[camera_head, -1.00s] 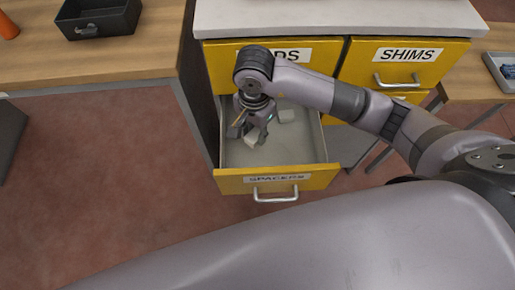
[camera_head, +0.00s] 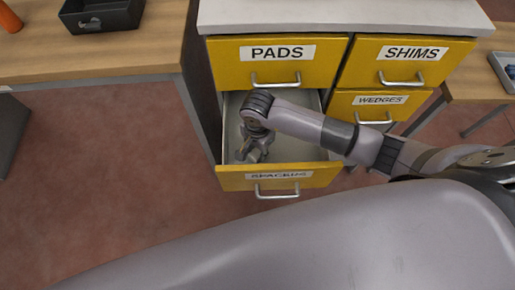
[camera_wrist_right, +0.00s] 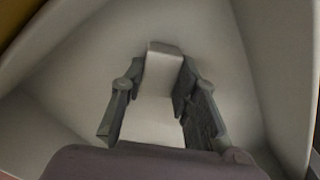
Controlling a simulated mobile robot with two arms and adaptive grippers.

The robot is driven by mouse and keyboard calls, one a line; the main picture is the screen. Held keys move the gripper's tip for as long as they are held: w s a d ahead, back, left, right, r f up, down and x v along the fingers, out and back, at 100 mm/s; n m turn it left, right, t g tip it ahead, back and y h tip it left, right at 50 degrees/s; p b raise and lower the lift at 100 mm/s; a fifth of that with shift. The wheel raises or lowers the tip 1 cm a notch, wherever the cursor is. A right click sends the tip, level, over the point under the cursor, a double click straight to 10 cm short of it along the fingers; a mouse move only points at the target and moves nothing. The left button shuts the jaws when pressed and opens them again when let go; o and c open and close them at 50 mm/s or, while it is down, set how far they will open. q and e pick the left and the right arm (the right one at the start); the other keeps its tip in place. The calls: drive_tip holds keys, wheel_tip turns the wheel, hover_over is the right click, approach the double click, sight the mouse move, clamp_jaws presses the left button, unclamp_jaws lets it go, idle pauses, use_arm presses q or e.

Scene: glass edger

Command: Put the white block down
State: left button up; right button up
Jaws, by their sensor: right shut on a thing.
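The white block (camera_wrist_right: 160,78) shows in the right wrist view between the two dark fingers of my right gripper (camera_wrist_right: 160,108). The gripper is shut on it. In the head view my right gripper (camera_head: 250,152) points down inside the open SPACERS drawer (camera_head: 290,178), low and near its front left. The gripper hides the block there. I cannot tell whether the block touches the drawer floor. My left gripper is not in view.
The closed PADS (camera_head: 310,70), SHIMS (camera_head: 428,72) and WEDGES (camera_head: 400,113) drawers surround the open one. A wooden bench (camera_head: 100,65) with a black bin (camera_head: 103,15) stands at the left. The drawer walls are close around my gripper.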

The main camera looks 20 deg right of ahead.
sight(257, 152)
drive_tip(key=shift+f, duration=0.2)
drive_tip(key=o, duration=1.1)
drive_tip(key=shift+r, duration=0.1)
drive_tip(key=shift+c, duration=0.2)
drive_tip(key=shift+r, duration=0.15)
wheel_tip(257, 152, up, 12)
